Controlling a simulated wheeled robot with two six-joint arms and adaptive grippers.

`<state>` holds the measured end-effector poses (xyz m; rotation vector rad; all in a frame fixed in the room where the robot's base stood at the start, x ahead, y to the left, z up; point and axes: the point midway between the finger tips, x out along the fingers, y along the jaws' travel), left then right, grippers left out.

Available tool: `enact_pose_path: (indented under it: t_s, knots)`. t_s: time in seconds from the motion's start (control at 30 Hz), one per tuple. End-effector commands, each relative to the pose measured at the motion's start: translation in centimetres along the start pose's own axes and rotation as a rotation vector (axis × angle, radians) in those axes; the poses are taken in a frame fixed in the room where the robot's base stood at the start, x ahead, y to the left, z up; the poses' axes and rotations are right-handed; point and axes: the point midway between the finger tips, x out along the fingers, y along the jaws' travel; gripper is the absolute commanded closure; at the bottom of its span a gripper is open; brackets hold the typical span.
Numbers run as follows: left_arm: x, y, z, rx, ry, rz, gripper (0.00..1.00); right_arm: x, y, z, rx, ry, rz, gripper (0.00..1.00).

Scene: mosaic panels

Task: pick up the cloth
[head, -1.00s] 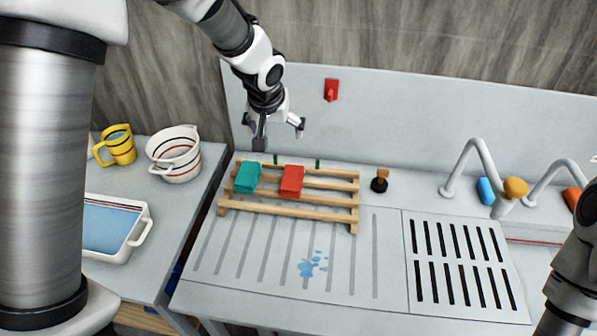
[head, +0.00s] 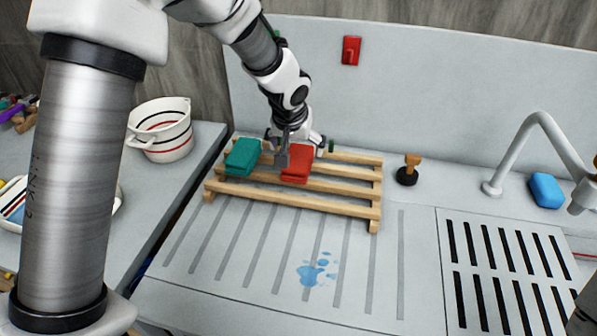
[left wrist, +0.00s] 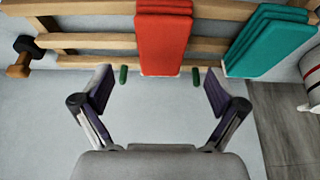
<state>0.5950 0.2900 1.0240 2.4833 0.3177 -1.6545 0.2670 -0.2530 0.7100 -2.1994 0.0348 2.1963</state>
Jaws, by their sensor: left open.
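Two folded cloths lie over the slats of a wooden rack (head: 345,208): a red cloth (head: 297,166) and, left of it, a teal cloth (head: 242,157). In the left wrist view the red cloth (left wrist: 163,40) lies ahead of the gap between my fingers, and the teal cloth (left wrist: 268,42) is to the right. My left gripper (head: 302,150) is open and empty at the back end of the red cloth; its fingers (left wrist: 157,88) stand apart on either side of the red cloth's line. I cannot tell whether they touch it.
Blue spots (head: 314,271) mark the grooved drainboard in front of the rack. A black-based brush (head: 408,171) stands right of the rack, near a tap (head: 541,128) and a blue sponge (head: 546,190). A white pot (head: 160,130) stands on the left counter.

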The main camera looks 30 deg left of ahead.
Motion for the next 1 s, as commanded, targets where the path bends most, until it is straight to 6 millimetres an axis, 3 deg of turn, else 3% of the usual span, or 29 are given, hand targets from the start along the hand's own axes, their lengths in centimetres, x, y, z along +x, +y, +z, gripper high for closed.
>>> enact_pose_path:
  t_s: [0.3,0.57,0.6,0.77,1.0]
  knots:
    - [5.0,-0.3,0.4,0.001,-0.004,0.0,0.04,-0.6,0.0,0.0,0.0,0.001,0.0,0.6]
    - [6.0,-0.3,0.3,0.0,-0.001,0.002,0.04,-0.5,0.0,0.0,0.0,0.0,0.0,0.6]
    - [6.0,-0.3,0.3,0.0,-0.001,0.002,0.08,-0.5,0.0,0.0,0.0,0.0,0.0,0.6]
    - [6.0,-0.3,0.3,0.0,-0.002,0.002,0.63,-0.5,0.0,0.0,0.0,0.0,0.0,0.6]
    - [6.0,-0.3,0.4,0.0,-0.003,0.001,0.64,-0.5,0.0,0.0,0.0,0.0,0.0,0.6]
